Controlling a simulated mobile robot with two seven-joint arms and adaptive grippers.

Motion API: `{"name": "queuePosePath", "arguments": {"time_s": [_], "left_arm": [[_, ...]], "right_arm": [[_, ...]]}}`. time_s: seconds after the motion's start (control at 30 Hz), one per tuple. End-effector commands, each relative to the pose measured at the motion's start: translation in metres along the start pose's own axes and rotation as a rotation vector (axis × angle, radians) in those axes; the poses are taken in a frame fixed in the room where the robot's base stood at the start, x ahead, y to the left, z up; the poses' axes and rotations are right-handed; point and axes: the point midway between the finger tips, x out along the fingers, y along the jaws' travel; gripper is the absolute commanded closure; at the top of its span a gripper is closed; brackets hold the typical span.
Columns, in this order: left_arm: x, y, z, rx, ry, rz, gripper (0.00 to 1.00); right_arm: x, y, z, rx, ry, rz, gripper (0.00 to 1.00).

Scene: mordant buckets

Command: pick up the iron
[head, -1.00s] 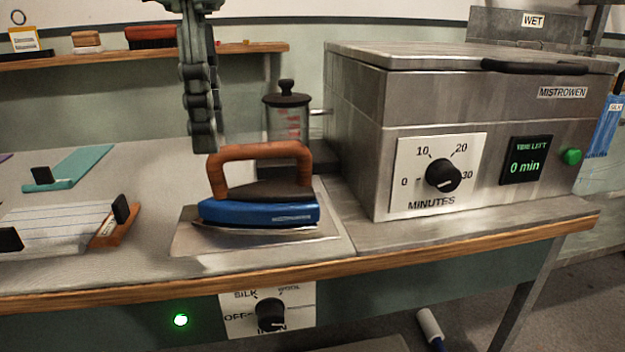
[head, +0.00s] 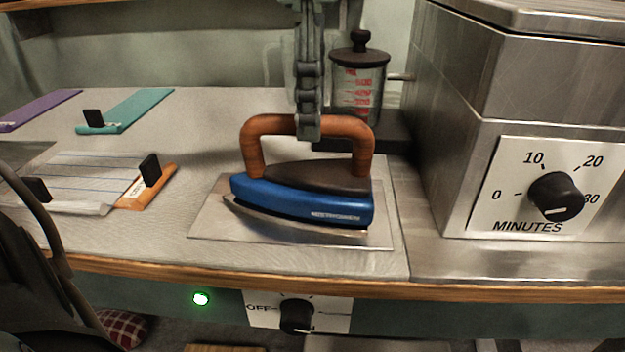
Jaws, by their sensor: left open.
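The iron (head: 300,200) has a blue body, a dark top and a brown wooden handle (head: 262,135). It sits flat on a metal rest plate (head: 385,235) on the bench. My left gripper (head: 307,128) hangs down from the top of the view at the middle of the handle. Its near finger shows in front of the handle bar and covers part of it. The other finger is hidden, and I cannot tell whether the fingers touch the handle. The gripper is open. My right gripper is not in view.
A measuring jar (head: 358,85) with a dark lid stands just behind the iron. A steel box with a minutes dial (head: 556,196) stands to the right. Clipped boards, one teal (head: 135,110), lie to the left. The iron dial (head: 297,316) and green lamp (head: 201,299) are below the bench edge.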

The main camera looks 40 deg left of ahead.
Motion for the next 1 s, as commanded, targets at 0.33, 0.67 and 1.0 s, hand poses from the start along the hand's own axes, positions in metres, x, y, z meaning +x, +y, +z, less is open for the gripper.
{"name": "queuePosePath", "arguments": {"time_s": [0.33, 0.67, 1.0], "left_arm": [[0.024, 0.0, 0.0, -0.002, -0.002, 0.002, 0.56], [0.025, 0.0, 0.0, -0.002, -0.001, 0.002, 0.56], [0.028, 0.0, 0.0, -0.003, -0.002, 0.002, 0.56]], "right_arm": [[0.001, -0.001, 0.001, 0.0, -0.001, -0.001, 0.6], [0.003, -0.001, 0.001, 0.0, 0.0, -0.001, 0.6], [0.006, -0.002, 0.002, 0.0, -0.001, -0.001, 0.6]]}}
